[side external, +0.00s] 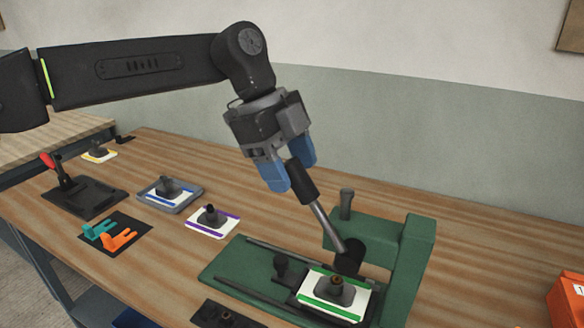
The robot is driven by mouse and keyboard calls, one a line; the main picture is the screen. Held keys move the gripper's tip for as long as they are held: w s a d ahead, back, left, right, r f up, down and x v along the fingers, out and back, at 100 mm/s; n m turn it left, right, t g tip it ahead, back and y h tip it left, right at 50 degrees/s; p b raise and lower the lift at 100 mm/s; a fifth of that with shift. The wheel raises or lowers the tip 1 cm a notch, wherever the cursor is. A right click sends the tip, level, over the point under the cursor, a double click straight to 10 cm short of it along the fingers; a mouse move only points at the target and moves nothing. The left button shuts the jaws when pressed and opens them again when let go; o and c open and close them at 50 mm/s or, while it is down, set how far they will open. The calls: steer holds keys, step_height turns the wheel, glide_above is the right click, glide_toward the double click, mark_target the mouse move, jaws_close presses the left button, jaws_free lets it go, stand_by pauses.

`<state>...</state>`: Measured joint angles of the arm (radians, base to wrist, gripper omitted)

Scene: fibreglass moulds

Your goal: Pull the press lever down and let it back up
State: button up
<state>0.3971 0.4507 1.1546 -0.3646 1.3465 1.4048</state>
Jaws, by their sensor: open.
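The press (418,245) is a green frame on a green base plate, at the lower right of the side view. Its lever (325,224) is a metal rod that slants up and left from a dark hub to a black grip (302,180). My gripper (292,174) points down at the black grip, with its two blue fingers open on either side of it. I cannot tell whether the fingers touch the grip. A white card with green stripes (319,307) and a dark mould piece (336,289) lie on the press base under the hub.
Several striped cards with dark pieces lie on the wooden table, including a purple-striped one (231,226) and one in a grey-blue tray (150,201). A black base with a red-handled lever (62,172) stands at left. An orange box (567,299) is at the right edge.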

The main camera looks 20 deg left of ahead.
steer(key=shift+d+f, duration=0.15)
steer(key=shift+f, duration=0.15)
steer(key=shift+c, duration=0.2)
jaws_close()
